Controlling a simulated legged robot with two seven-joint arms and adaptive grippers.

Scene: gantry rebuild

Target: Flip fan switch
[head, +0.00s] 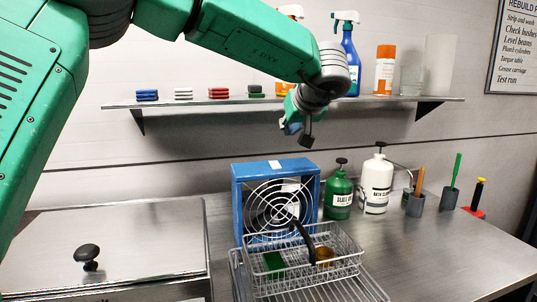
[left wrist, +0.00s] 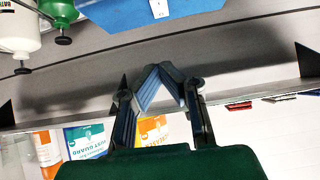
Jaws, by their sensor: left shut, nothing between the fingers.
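The fan is a blue box (head: 238,205) with a round white guard on its front, standing on the bench against the wall. A small white piece (head: 275,164) is on its top; I cannot tell if it is the switch. In the left wrist view, which is upside down, the blue box (left wrist: 105,14) shows at the top edge with a white patch on it. My left gripper (head: 291,127) is shut and empty, above the fan and in front of the shelf, apart from both. Its fingers meet in the left wrist view (left wrist: 160,76). My right gripper is not in view.
A wire basket (head: 345,262) with a black handle stands in front of the fan. A green bottle (head: 338,196) and a white pump bottle (head: 376,184) stand to its right. The wall shelf (head: 430,99) holds bottles and small coloured stacks. A metal lid (head: 140,235) lies left.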

